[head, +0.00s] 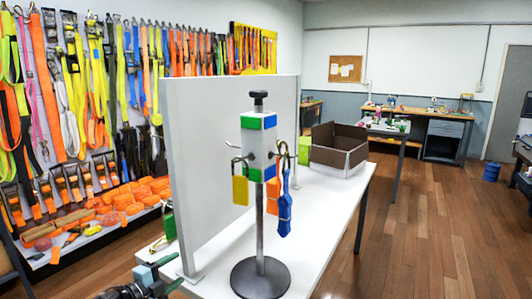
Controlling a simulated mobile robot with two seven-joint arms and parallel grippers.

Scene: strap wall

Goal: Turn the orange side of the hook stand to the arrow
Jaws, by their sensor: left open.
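The hook stand (259,215) is upright on the white table, with a round black base, a grey pole and a black top knob. Its head block (258,140) is white with green and blue patches; no orange face of the block shows. A yellow padlock-like piece (240,190) hangs from the left hook. A blue piece (285,213) and an orange piece (272,196) hang at the right. I see no arrow. My left gripper (150,272) is open at the bottom left, low and apart from the stand. My right gripper is not in view.
A tall white panel (215,160) stands on the table (325,210) behind and left of the stand. A brown open box (340,148) sits farther back. Straps (100,80) hang on the left wall. The table right of the stand is clear.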

